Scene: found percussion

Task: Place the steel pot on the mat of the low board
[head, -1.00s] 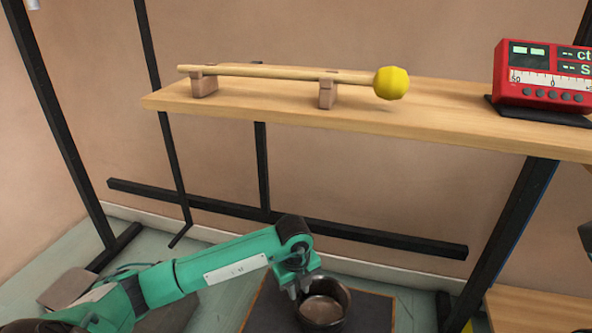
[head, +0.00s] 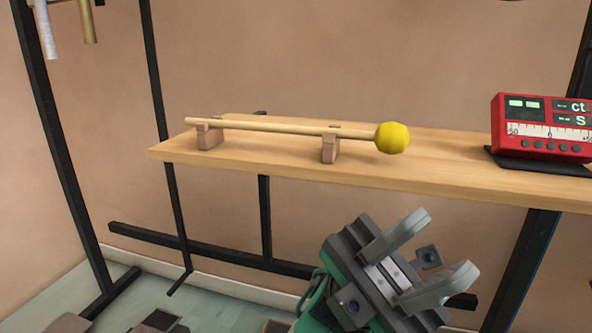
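The steel pot is not in view now. A small corner of what looks like the dark mat (head: 277,327) shows at the bottom edge; the rest of it and the low board are out of frame or hidden. My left gripper (head: 444,246) is raised in front of the shelf's lower edge, with its two grey fingers spread apart and pointing up and to the right. Nothing is between the fingers. My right gripper is not in view.
A wooden shelf (head: 440,178) crosses the view behind my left gripper. A yellow-headed mallet (head: 392,138) rests on two small blocks on it. A red meter (head: 541,127) stands at its right end. Black frame posts (head: 62,150) stand at the left.

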